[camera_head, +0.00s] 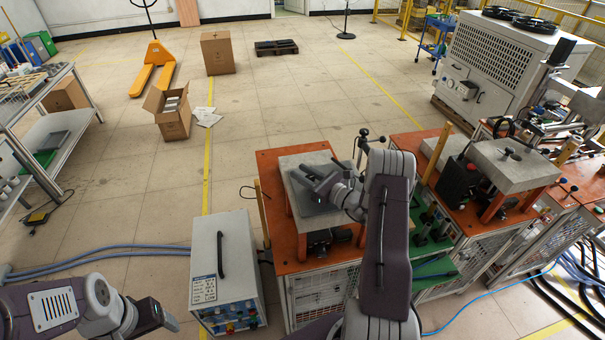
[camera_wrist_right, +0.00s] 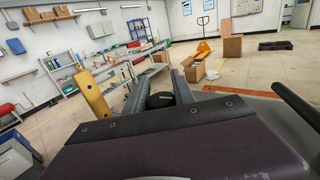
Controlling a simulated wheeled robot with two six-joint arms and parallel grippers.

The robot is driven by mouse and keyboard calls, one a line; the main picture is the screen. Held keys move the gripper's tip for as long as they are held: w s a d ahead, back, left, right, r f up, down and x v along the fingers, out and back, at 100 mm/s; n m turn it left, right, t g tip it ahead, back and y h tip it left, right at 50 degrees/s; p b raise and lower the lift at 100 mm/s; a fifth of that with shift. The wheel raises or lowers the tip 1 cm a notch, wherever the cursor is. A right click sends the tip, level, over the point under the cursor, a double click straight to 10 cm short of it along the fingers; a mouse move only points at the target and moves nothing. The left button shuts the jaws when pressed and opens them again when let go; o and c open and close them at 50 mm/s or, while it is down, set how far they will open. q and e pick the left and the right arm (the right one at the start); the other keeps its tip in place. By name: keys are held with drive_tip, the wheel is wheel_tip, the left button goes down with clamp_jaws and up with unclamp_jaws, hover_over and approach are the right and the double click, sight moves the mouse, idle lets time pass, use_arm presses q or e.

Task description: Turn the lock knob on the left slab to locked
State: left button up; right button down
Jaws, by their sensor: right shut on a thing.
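The left slab (camera_head: 297,161) is a grey plate raised over the orange tabletop (camera_head: 271,183) of the left bench. My right gripper (camera_head: 318,180) is low over the slab, and its arm covers the slab's right part. In the right wrist view, the black lock knob (camera_wrist_right: 160,99) sits between the two fingers of my right gripper (camera_wrist_right: 160,90), which is shut on it. The knob's pointing direction and any lock marking are hidden. My left gripper (camera_head: 160,318) is at the lower left, away from the benches; its jaw gap is not clear.
A black-knobbed lever (camera_head: 364,133) stands just behind the slab, and a yellow post (camera_head: 261,210) at its left. A grey power unit (camera_head: 226,262) with a handle stands on the floor left of the bench. A second slab (camera_head: 515,165) is to the right.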

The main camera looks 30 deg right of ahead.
sight(313, 180)
drive_tip(key=m+h, duration=0.1)
drive_tip(key=m+t+h+b, duration=0.1)
drive_tip(key=h, duration=0.1)
drive_tip(key=shift+w+d+f, duration=0.1)
drive_tip(key=shift+d, duration=0.1)
drive_tip(key=shift+d+m+h, duration=0.2)
drive_tip(key=shift+m+h, duration=0.3)
drive_tip(key=shift+h, duration=0.2)
drive_tip(key=c, duration=1.1)
unclamp_jaws()
drive_tip(key=s+b, duration=0.1)
drive_tip(key=s, duration=0.2)
drive_tip(key=s+d+b, duration=0.1)
drive_tip(key=s, duration=0.2)
drive_tip(key=s+b, duration=0.2)
drive_tip(key=s, duration=0.1)
drive_tip(key=shift+s+d, duration=0.15)
